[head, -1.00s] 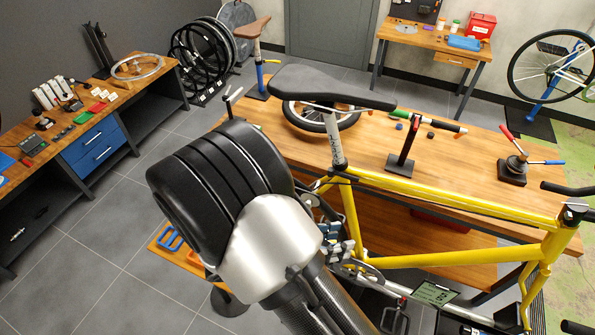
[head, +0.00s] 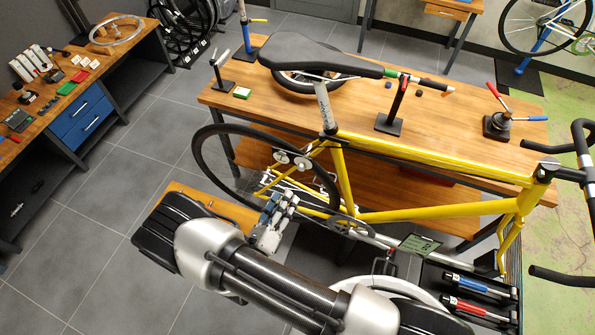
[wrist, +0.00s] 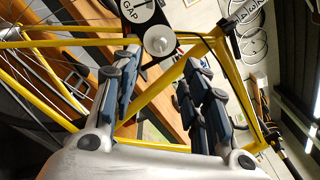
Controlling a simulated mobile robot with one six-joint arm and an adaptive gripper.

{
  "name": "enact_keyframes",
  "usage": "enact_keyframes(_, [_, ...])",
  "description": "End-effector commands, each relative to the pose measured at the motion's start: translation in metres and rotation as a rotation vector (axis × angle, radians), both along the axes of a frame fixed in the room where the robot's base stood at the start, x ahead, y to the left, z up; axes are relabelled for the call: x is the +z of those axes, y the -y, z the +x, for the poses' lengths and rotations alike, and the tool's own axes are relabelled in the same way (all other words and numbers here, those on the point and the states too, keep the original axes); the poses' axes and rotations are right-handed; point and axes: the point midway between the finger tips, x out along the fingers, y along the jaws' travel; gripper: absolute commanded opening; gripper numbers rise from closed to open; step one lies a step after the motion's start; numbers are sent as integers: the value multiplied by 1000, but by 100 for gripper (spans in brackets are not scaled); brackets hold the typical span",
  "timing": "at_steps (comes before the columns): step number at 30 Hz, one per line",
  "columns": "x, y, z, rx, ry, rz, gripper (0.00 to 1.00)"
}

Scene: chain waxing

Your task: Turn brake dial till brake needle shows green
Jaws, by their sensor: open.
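The brake dial (wrist: 159,40) is a round silver knob in the wrist view, mounted beside a white round gauge (wrist: 136,9) marked GAP. The gauge is cut off by the top edge, and I cannot tell what colour its needle shows. In the head view two small round discs sit near the yellow bike's (head: 430,212) rear brake area, too small to read. My gripper (wrist: 168,72) is open and empty. The dial appears between and beyond its fingertips, with no visible contact. In the head view my gripper (head: 274,212) is below and left of the discs.
The bike stands before a wooden workbench (head: 235,110) holding a wheel, clamps and tools. A small wooden surface (head: 215,203) is behind my gripper. A tool tray (head: 470,295) with blue and red handled tools lies at right. Grey floor (head: 120,190) at left is clear.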

Motion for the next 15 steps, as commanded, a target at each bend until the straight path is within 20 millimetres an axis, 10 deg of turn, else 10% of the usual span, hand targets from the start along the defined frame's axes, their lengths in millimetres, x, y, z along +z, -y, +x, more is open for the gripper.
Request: enact_keyframes(15, [0,40,89,-4,0,2,41])
